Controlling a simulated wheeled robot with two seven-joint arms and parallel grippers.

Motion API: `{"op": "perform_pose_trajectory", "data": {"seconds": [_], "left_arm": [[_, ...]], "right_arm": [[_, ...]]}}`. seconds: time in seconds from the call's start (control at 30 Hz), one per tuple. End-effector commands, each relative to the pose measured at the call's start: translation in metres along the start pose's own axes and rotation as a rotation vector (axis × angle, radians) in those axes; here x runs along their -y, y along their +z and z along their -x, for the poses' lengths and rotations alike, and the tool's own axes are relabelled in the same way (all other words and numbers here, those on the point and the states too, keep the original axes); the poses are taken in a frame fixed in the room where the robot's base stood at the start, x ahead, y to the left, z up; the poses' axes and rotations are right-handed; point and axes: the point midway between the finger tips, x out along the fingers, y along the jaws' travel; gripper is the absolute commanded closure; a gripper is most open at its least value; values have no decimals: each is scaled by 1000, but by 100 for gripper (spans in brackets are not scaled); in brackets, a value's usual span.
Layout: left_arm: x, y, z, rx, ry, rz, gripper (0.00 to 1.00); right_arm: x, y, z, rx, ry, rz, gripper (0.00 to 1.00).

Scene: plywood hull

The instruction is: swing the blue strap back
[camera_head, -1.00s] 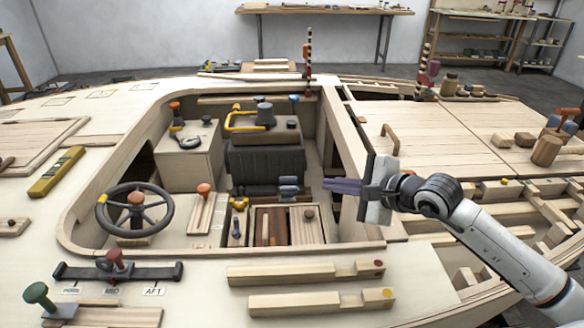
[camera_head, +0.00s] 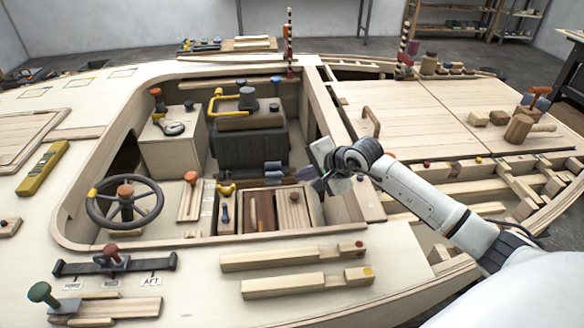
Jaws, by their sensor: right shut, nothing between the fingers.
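A small blue-grey piece (camera_head: 273,172), which I take for the blue strap, lies in the cockpit opening just above the wooden-lidded compartments. It looks like short stacked pads, and its full shape is too small to make out. My right gripper (camera_head: 304,173) comes in from the right and is shut with nothing in it. Its fingertips are just to the right of the blue-grey piece; I cannot tell whether they touch it. My left gripper is not in view.
A steering wheel (camera_head: 125,203) stands at the left of the cockpit. A dark seat box (camera_head: 250,145) with a yellow handle (camera_head: 222,106) is behind. Two wooden bars (camera_head: 292,257) lie on the front deck.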

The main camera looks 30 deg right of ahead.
Motion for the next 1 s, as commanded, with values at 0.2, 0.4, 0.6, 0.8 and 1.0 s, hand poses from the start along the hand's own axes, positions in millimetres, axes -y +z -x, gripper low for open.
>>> {"op": "perform_pose_trajectory", "data": {"seconds": [0.2,0.4,0.6,0.8,1.0], "left_arm": [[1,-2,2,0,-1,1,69],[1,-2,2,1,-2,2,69],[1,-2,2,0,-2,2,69],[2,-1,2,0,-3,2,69],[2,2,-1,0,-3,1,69]], "right_arm": [[18,1,-28,2,-2,-2,100],[26,1,-37,1,-1,1,100],[26,0,-39,0,0,1,100],[26,0,-38,0,1,0,100],[28,-17,-32,-6,24,-23,100]]}}
